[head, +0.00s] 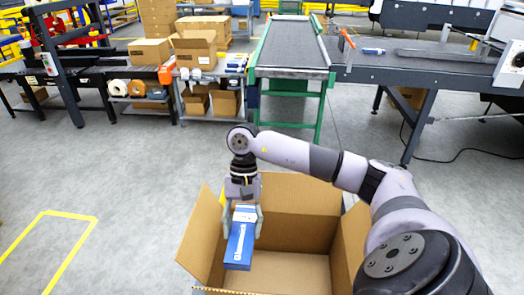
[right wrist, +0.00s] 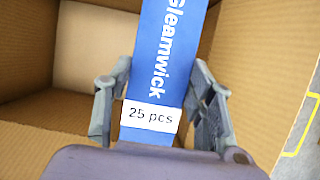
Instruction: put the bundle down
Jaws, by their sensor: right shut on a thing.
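The bundle (head: 241,245) is a blue pack with a white top band and white lettering. In the right wrist view the bundle (right wrist: 168,60) shows the name "Gleamwick" and a white label reading "25 pcs". My right gripper (head: 242,215) points down, with a finger on each side of the bundle, and is shut on it. The bundle hangs upright inside the open cardboard box (head: 300,198), toward its left side. I cannot tell whether its lower end touches the box floor (head: 285,270). My left gripper is out of view.
The box flaps (head: 204,235) stand open around the bundle. Behind is a conveyor (head: 292,45) on green legs. A shelf with an open carton (head: 195,48) and tape rolls (head: 118,87) stands at the back left.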

